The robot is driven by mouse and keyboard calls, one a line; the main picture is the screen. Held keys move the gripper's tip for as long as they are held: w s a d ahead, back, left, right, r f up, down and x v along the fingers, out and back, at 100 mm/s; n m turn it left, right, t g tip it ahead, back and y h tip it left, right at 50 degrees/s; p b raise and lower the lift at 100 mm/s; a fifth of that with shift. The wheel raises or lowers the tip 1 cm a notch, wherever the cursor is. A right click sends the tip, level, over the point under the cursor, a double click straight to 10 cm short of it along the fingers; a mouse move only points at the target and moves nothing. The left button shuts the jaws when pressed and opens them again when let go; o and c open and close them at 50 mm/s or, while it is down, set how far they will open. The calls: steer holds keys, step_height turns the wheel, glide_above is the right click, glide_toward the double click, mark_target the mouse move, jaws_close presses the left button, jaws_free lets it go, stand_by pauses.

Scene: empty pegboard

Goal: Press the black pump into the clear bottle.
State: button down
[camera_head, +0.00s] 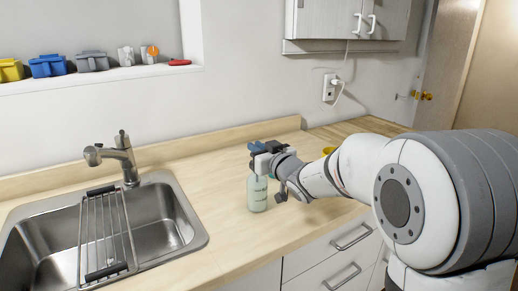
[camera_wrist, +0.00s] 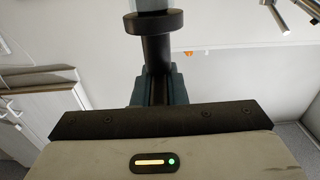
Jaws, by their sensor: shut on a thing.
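The clear bottle (camera_head: 257,194), pale with a label, stands upright on the wooden counter to the right of the sink. My gripper (camera_head: 262,149) is right above it, and its bluish fingers hide the bottle's top in the head view. In the wrist view my gripper (camera_wrist: 156,88) is shut on the dark stem of the black pump (camera_wrist: 155,22). The pump's wide collar lies beyond the fingers, against a pale part of the bottle (camera_wrist: 152,5) at the top edge. How deep the pump sits in the bottle cannot be told.
A steel sink (camera_head: 190,215) with a rack (camera_head: 104,235) and a faucet (camera_head: 122,158) is on the left. A small yellow thing (camera_head: 328,151) is partly behind my arm. Several coloured items line the wall ledge (camera_head: 100,80).

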steer(key=c, duration=1.4)
jaws_free()
steer(key=s+d+f+m+g+h+p, duration=0.1)
steer(key=s+d+f+m+g+h, duration=0.15)
steer(key=s+d+h, duration=0.45)
steer(key=s+d+f+m+g+h+p, duration=0.2)
steer(key=s+d+f+m+h, duration=0.1)
steer(key=s+d, duration=0.7)
steer(key=s+f+g, duration=0.1)
steer(key=s+g, duration=0.1)
steer(key=s, duration=0.4)
steer(key=s+d+f+m+g+p, duration=0.1)
steer(key=s+f+g, duration=0.1)
steer(key=s, duration=0.4)
steer(key=s+d+f+g+p, duration=0.1)
steer(key=s+g, duration=0.3)
steer(key=s, duration=0.2)
steer(key=shift+f, duration=0.25)
steer(key=shift+c, duration=0.3)
